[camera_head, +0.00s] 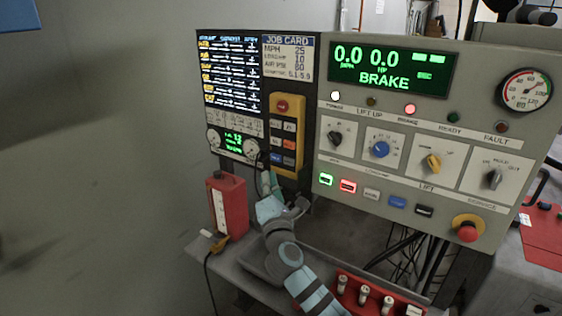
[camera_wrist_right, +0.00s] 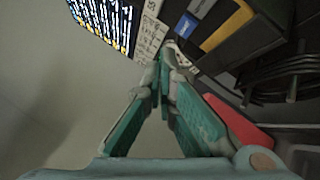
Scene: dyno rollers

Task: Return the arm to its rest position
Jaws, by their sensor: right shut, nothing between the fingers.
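My right arm (camera_head: 286,255) reaches up from the bottom of the head view. My right gripper (camera_head: 268,188) is in front of the panel's lower left, below the small gauge display (camera_head: 232,144) and left of the yellow pendant (camera_head: 286,135). In the right wrist view the teal fingers of my right gripper (camera_wrist_right: 163,68) meet at their tips with nothing between them. In the head view it is close beside the red box (camera_head: 228,203); I cannot tell whether they touch. My left gripper is not in view.
The grey control panel (camera_head: 400,185) with knobs, lit buttons and a red stop button (camera_head: 467,232) fills the right. A shelf (camera_head: 235,262) lies below, with a red tray (camera_head: 352,284) of several white-capped items. Cables hang under the panel. The left side is open.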

